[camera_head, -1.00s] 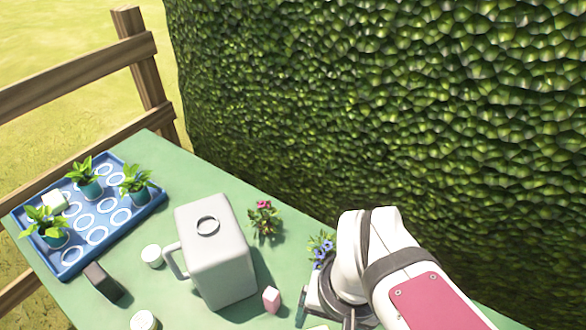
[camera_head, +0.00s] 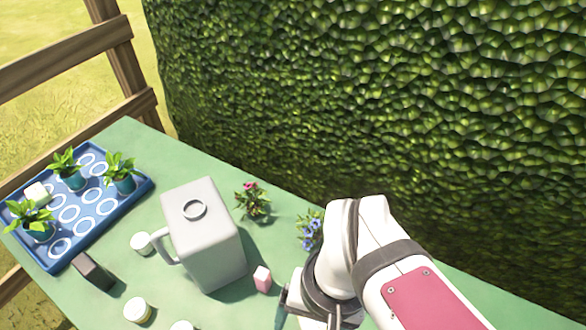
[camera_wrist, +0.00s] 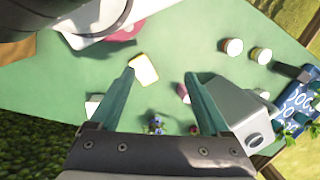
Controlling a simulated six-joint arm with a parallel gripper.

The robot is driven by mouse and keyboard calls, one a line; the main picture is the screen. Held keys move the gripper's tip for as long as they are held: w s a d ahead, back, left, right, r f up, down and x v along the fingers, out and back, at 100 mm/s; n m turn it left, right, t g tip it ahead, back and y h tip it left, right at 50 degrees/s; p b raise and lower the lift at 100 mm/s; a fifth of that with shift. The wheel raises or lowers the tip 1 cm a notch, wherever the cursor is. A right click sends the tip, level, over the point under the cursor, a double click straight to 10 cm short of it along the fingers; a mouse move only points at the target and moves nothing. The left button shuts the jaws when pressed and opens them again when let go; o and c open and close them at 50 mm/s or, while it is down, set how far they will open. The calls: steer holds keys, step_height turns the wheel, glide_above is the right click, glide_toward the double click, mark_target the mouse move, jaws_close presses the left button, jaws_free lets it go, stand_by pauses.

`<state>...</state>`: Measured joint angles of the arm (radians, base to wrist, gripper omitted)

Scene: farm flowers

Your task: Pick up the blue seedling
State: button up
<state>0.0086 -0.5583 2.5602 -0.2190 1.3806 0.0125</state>
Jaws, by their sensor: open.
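The blue seedling (camera_head: 310,230) has small blue flowers and green leaves. It stands at the table's back edge in the head view, just beyond my gripper, with its lower part hidden by my arm. In the wrist view, the blue seedling (camera_wrist: 157,126) shows small near the bottom middle, partly cut off by the gripper body. My gripper (camera_wrist: 160,77) is open, with two teal fingers spread apart and nothing between them. In the head view only one teal fingertip (camera_head: 281,308) shows.
A red-flowered seedling (camera_head: 253,200) stands left of the blue one. A grey jug (camera_head: 204,240) and a pink block (camera_head: 262,279) stand nearby. A blue tray (camera_head: 132,203) with green seedlings is at far left. A white jar (camera_head: 138,309) stands near the front. The hedge (camera_head: 380,100) rises behind the table.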

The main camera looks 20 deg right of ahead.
stand_by(0.4)
steer(key=shift+c, duration=1.3)
